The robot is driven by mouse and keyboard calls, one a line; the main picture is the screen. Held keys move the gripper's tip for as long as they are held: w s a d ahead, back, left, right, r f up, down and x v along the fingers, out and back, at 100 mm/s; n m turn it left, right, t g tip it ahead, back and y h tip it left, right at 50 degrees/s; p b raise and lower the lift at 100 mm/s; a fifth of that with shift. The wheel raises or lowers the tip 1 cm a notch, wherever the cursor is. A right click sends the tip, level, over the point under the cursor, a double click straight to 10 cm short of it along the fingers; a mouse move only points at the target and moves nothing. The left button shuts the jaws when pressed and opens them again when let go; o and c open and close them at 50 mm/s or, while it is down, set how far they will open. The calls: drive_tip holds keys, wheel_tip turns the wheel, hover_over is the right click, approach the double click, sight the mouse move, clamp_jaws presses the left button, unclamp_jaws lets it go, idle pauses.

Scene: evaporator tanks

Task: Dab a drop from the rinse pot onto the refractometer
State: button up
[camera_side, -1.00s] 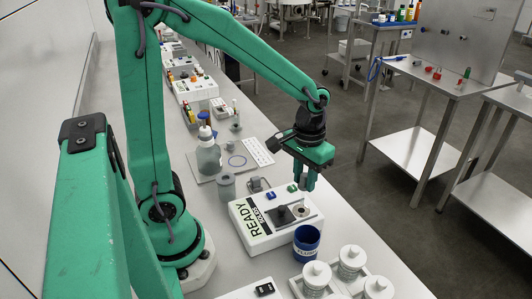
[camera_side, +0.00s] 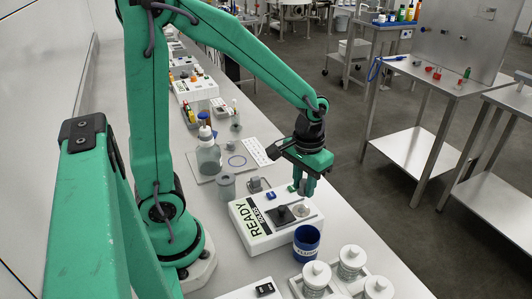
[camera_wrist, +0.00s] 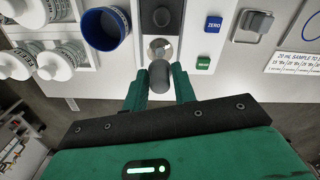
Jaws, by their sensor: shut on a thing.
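The refractometer (camera_side: 256,228) is a white box reading READY, with a dark block and a round metal sample well (camera_side: 301,209) on top. The well also shows in the wrist view (camera_wrist: 159,46). My gripper (camera_side: 304,190) is shut on a small grey cylinder (camera_wrist: 159,76), which hangs between the fingers just over the well. Its lower tip lines up near the well; I cannot tell whether it touches. The rinse pot appears to be the blue labelled pot (camera_side: 307,243) in front of the refractometer; its blue rim shows left of my fingers in the wrist view (camera_wrist: 82,30).
A grey stand (camera_wrist: 252,25) and a bottle (camera_side: 208,158) stand behind. The bench's right edge is close.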

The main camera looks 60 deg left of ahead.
drive_tip(key=shift+r, duration=0.1)
idle(0.5)
drive_tip(key=shift+r, duration=1.55)
drive_tip(key=shift+a, duration=0.15)
